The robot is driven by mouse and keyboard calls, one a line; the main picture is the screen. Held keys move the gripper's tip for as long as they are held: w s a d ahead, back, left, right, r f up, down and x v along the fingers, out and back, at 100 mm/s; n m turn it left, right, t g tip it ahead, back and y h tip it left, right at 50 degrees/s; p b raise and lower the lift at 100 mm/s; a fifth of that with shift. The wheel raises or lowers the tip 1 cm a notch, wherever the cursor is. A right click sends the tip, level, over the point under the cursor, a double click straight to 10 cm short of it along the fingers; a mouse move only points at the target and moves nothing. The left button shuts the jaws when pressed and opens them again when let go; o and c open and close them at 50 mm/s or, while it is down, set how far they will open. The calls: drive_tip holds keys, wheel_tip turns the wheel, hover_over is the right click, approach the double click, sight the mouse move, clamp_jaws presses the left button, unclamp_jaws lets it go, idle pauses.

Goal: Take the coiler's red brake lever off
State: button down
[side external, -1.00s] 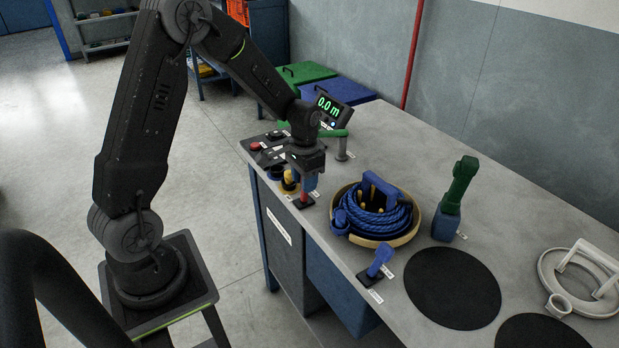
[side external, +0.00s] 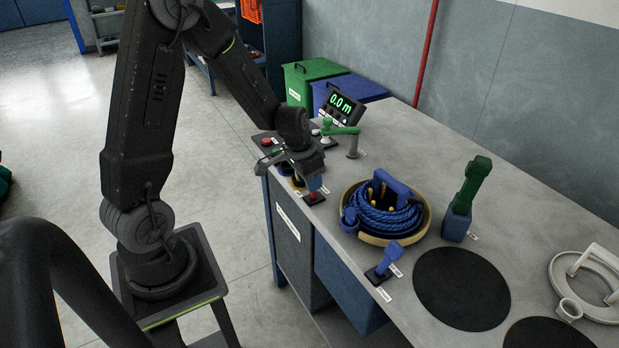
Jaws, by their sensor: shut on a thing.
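The red brake lever (side external: 313,190) stands on a small black plate at the near left edge of the bench; only a little red shows, with a blue part just above it. My gripper (side external: 311,173) is over it, tilted, and shut on the lever's upper part. The fingers and most of the lever are hidden by the gripper's body, so I cannot tell whether its foot still touches the plate. The coiler's display (side external: 341,104) reads 0.0 m, beside a green crank arm (side external: 342,131).
A tan-rimmed bowl (side external: 425,222) holds blue rope right of my gripper. A blue lever (side external: 390,257) stands near the front edge, and a green-and-blue tool (side external: 468,190) stands behind. A black round mat (side external: 462,288) lies bare at right; the bench's back is clear.

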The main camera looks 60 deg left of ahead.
drive_tip(key=c, duration=0.7)
unclamp_jaws()
drive_tip(key=shift+r, duration=0.1)
drive_tip(key=v, duration=1.3)
drive_tip(key=shift+s+r, duration=0.1)
drive_tip(key=shift+r, duration=0.25)
